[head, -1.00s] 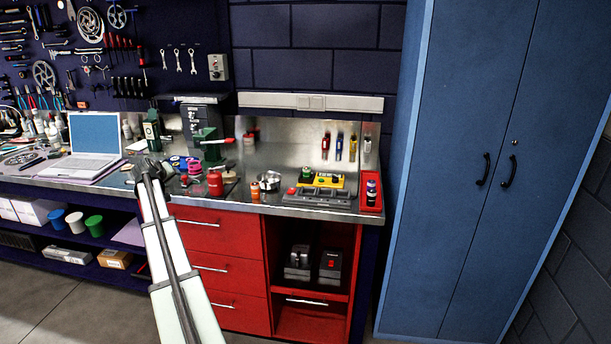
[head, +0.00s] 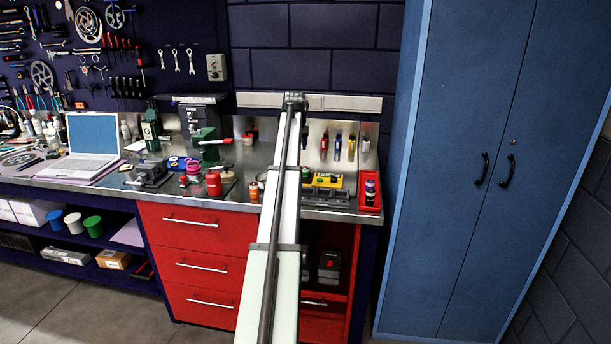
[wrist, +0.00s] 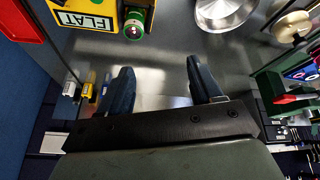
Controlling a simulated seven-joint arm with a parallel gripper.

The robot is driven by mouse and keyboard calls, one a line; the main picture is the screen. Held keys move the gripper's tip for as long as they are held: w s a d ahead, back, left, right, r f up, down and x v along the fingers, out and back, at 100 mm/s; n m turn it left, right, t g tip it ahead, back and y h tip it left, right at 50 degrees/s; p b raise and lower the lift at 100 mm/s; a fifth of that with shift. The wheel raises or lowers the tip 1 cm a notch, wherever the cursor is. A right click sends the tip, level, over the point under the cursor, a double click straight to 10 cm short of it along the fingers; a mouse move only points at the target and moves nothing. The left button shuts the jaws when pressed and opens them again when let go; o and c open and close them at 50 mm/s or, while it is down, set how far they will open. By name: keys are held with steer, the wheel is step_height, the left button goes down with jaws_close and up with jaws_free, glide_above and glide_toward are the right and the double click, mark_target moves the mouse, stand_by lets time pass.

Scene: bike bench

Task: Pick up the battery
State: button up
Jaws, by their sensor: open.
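A green-ended battery (wrist: 133,25) lies by the yellow tester (wrist: 72,14) marked "FLAT" at the top of the wrist view. In the head view the battery (head: 307,174) is small, at the yellow tester (head: 330,181) just right of my arm. Several more batteries (head: 371,188) stand in the red tray (head: 371,207) at the bench's right end. My gripper (wrist: 162,84) is open and empty in the wrist view, its fingers over bare metal, apart from the battery. In the head view my arm hides the gripper.
A shiny metal bowl (wrist: 226,10) lies beside the tester in the wrist view. On the bench (head: 100,186) stand a red can (head: 214,184), an orange-and-white cylinder (head: 254,190), a green vise (head: 209,146) and a laptop (head: 94,137). A blue cabinet (head: 470,150) stands to the right.

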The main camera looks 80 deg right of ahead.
glide_toward(306, 167)
steer(key=shift+t+y, duration=0.3)
steer(key=shift+y, duration=0.1)
steer(key=x, duration=0.6)
steer(key=d+x, duration=0.1)
steer(key=x, duration=0.3)
steer(key=shift+s, duration=0.15)
steer(key=shift+r, duration=0.1)
steer(key=shift+c, duration=0.2)
jaws_close()
steer(key=shift+r, duration=0.1)
